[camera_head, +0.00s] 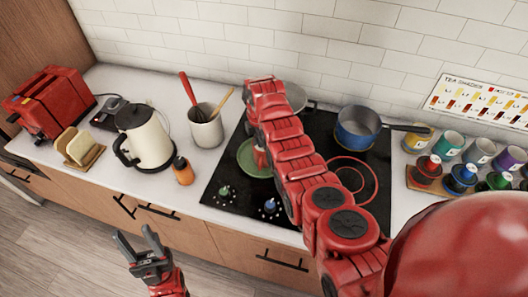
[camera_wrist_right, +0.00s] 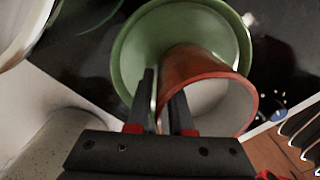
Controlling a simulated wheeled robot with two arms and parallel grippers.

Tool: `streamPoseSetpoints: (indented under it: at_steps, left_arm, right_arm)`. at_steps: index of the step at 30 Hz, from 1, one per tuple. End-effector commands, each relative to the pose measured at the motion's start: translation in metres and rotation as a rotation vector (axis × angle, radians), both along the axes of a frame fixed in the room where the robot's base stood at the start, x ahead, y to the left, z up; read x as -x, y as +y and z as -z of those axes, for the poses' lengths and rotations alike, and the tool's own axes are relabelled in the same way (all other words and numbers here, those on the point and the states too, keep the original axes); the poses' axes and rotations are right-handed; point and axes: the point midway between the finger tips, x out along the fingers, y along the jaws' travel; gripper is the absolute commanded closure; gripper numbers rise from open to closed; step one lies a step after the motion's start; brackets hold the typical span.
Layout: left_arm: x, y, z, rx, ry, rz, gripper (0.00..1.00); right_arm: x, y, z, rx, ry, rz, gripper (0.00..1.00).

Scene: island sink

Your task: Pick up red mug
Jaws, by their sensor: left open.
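The red mug (camera_wrist_right: 205,70), with a pale inside, is at a green plate (camera_wrist_right: 135,55) in the right wrist view, its mouth towards the camera. My right gripper (camera_wrist_right: 163,90) is at the mug's rim, with one finger outside the wall and the other overlapping the mouth. The fingers are apart; whether they press on the wall is unclear. In the head view the green plate (camera_head: 246,157) lies on the cooktop; a bit of red mug (camera_head: 261,157) shows, and my arm hides the right gripper. My left gripper (camera_head: 137,236) is open and empty in front of the counter.
A blue pan (camera_head: 357,128) is behind right. Several coloured cups and jars (camera_head: 447,146) stand at right.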

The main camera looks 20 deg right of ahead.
Motion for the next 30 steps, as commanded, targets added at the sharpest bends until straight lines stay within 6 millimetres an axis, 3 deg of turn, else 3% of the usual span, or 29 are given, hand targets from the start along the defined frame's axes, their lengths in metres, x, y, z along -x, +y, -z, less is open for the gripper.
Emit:
streamPoseSetpoints:
  at_steps: [3,30]
  left_arm:
    - [0.0001,0.0000,0.0000,0.000,0.000,0.000,0.50]
    - [0.0000,0.0000,0.0000,0.000,0.000,0.000,0.50]
  right_arm:
    - [0.0000,-0.0001,0.0000,0.000,0.000,0.000,1.00]
    - [-0.0001,-0.0002,-0.0003,0.000,0.000,0.000,1.00]
